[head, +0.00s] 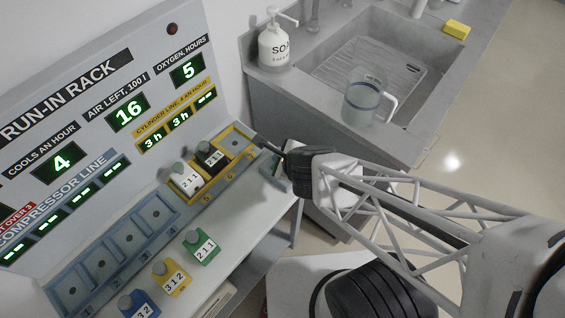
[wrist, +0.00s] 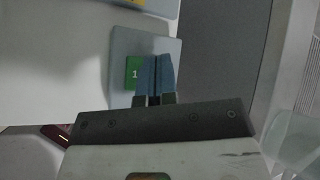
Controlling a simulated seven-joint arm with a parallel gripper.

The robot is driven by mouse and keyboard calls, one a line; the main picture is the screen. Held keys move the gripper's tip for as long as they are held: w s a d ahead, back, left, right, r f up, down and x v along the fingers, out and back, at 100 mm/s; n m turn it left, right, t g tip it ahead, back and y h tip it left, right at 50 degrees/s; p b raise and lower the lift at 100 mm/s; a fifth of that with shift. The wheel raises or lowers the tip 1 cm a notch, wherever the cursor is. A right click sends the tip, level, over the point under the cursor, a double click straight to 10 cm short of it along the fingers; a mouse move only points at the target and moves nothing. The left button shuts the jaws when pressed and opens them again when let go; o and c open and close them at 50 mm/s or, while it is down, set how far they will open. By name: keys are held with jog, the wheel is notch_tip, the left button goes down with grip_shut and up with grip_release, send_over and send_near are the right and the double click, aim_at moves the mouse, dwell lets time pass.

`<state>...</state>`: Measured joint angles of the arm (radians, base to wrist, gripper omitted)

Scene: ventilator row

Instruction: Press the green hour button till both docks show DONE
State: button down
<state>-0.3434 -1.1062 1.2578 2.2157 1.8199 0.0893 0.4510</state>
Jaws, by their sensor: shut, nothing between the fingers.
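The green hour button (wrist: 133,73), marked with a 1, sits on a pale grey box (wrist: 172,48) in the wrist view; my fingers cover part of it. My gripper (wrist: 155,58) is shut and empty over the box; I cannot tell whether it touches the button. In the head view my gripper (head: 262,140) is at the right end of the rack, and the box (head: 270,168) is partly hidden by it. A white unit (head: 187,180) and a black unit (head: 210,155) stand in the yellow-framed docks. The cylinder line displays (head: 178,121) read 3h, 3h and dashes.
Green (head: 201,246), yellow (head: 171,277) and blue (head: 138,304) units stand on the front shelf. The blue-framed bays (head: 128,238) are empty. The panel reads 4 cools, 16 air and 5 oxygen hours. A sink (head: 425,116) with a jug (head: 362,100) is behind my arm.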

jog(key=shift+f, duration=0.8)
dwell(1.3)
jog(key=shift+r, duration=0.8)
jog(key=shift+r, duration=0.15)
dwell(0.4)
jog(key=shift+r, duration=2.35)
